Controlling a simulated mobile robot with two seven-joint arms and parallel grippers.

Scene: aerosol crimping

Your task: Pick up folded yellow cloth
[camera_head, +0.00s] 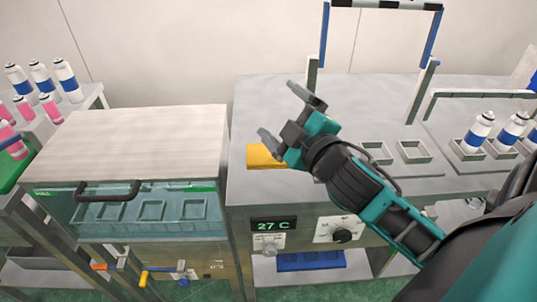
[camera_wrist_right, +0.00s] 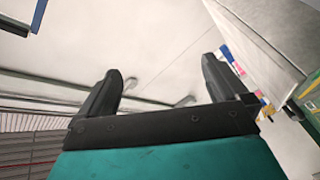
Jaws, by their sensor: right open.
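The folded yellow cloth (camera_head: 262,157) lies flat on the grey counter near its front left edge, in the head view. My right gripper (camera_head: 284,113) is above the counter near the cloth, its two fingers spread and nothing between them. Its lower finger and wrist cover part of the cloth's right side from the head camera. In the right wrist view my right gripper (camera_wrist_right: 160,85) is open and points at the wall and ceiling; the cloth does not show there. My left gripper is not in view.
A glass-fronted cabinet (camera_head: 130,205) with a dark handle stands left of the counter (camera_head: 260,95). Empty square holders (camera_head: 414,151) and white-and-blue cans (camera_head: 479,132) are at right. A blue-posted frame (camera_head: 428,40) rises behind. More cans (camera_head: 67,80) stand far left.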

